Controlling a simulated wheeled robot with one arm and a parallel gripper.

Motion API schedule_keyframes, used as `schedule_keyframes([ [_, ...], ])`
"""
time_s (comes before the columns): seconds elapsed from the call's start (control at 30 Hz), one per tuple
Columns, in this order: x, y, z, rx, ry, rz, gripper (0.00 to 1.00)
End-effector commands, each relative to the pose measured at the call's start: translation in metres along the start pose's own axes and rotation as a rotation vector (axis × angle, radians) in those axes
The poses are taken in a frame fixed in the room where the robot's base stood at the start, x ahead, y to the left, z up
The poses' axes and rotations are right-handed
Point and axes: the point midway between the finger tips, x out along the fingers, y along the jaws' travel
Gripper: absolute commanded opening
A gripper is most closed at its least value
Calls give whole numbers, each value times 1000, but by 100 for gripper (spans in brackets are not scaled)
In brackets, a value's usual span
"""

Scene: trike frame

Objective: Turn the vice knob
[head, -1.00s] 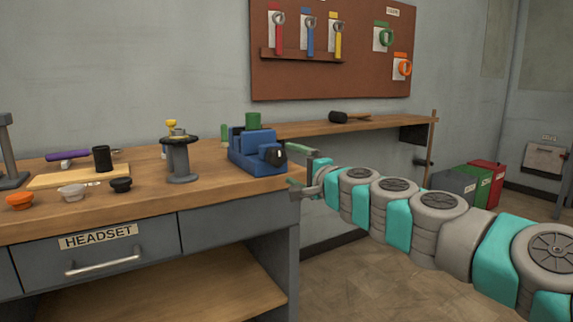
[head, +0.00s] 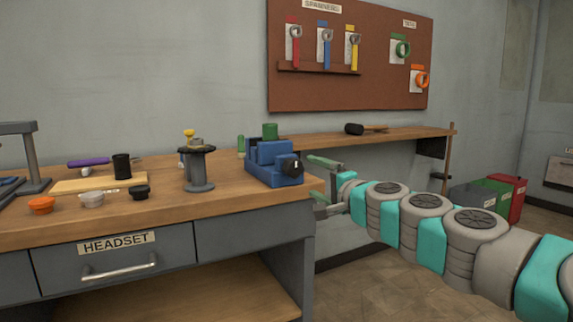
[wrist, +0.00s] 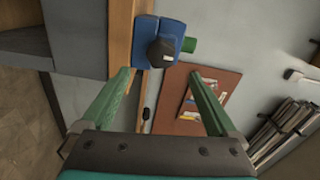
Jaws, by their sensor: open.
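The blue vice (head: 268,160) sits on the wooden workbench near its right front corner. Its dark knob (head: 291,166) is on the right end and faces my gripper. My gripper (head: 315,182) is open and empty, to the right of the knob and apart from it, just off the bench's end. In the wrist view the knob (wrist: 161,53) shows beyond the space between the two green fingers (wrist: 158,76), with the blue vice (wrist: 145,42) behind it. The fingers do not touch the knob.
The workbench (head: 225,205) holds a grey stand (head: 198,170), a black cup (head: 121,167) and several small bowls left of the vice. A shelf with a mallet (head: 355,129) runs behind. Coloured bins (head: 495,195) stand at the right. Floor is clear before the bench.

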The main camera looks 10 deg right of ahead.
Motion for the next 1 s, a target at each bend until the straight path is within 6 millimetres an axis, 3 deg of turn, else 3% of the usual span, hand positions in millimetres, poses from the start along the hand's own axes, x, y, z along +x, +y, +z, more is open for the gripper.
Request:
schedule_keyframes([
  [0.17,3,15,-4,-400,3,6,94],
  [0.3,4,15,-7,-801,7,7,94],
  [0.5,7,9,-2,-1258,3,2,94],
  [0.7,9,4,3,-1457,-2,-3,94],
  [1.0,37,1,3,-1472,-3,-4,94],
])
